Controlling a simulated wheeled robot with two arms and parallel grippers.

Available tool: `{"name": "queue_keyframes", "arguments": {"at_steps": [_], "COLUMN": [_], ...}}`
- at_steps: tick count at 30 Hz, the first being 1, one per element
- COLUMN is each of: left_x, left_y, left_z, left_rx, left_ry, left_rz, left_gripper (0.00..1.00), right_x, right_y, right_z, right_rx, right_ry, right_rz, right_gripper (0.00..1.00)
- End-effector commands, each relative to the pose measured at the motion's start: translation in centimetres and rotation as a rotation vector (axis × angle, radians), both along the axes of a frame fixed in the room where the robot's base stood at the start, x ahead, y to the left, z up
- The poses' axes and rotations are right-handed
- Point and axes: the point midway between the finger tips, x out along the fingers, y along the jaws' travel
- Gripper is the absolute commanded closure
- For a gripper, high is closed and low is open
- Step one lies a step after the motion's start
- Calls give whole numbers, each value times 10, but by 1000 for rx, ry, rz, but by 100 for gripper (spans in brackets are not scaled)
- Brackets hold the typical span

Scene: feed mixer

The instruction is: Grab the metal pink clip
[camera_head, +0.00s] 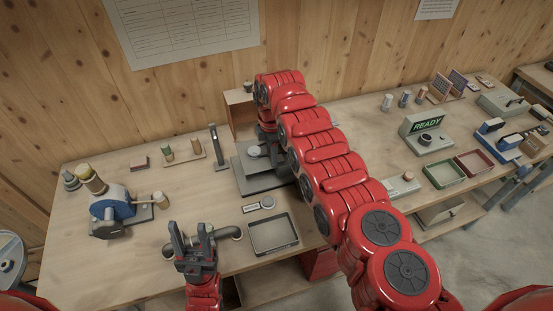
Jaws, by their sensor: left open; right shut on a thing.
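I cannot make out a metal pink clip for certain. A small dull-red block (139,163) lies at the back left of the table, too small to identify. My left gripper (190,238) is open and empty, fingers up, above the table's front edge. My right arm reaches across to a grey device (247,173) at the back middle. My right gripper (266,140) is mostly hidden by its own wrist, just above this device. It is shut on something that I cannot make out.
A blue machine (112,210) stands at the left. An empty grey tray (273,235) lies near the front edge, beside a dark curved handle (229,232). A dark upright post (217,147) stands left of the grey device. A READY display box (426,132) stands at the right.

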Motion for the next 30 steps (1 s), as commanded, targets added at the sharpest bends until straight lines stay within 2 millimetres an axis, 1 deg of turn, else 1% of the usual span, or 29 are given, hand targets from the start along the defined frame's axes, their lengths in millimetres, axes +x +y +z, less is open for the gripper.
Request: {"name": "queue_keyframes", "arguments": {"at_steps": [1,2,3,11,14,17,20,23,24,30], "left_x": [0,0,0,0,0,0,0,0,0,0], "left_y": [0,0,0,0,0,0,0,0,0,0], "left_z": [0,0,0,0,2,6,11,13,24,64], "left_rx": [0,0,0,0,0,0,0,0,0,0], "left_ry": [0,0,0,0,0,0,0,0,0,0], "left_rz": [0,0,0,0,0,0,0,0,0,0], "left_gripper": [50,50,50,50,50,50,50,50,50,50], "right_x": [0,0,0,0,0,0,0,2,-1,-18], "right_y": [0,0,0,0,0,0,0,0,-1,-1], "right_z": [0,0,0,0,4,11,24,41,41,44], "right_rx": [0,0,0,0,0,0,0,2,-4,-10], "right_ry": [0,0,0,0,0,0,-1,-7,-1,2], "right_rz": [0,0,0,0,0,1,0,0,3,8], "right_gripper": [93,99,100,100,100,100,100,100,100,100]}}
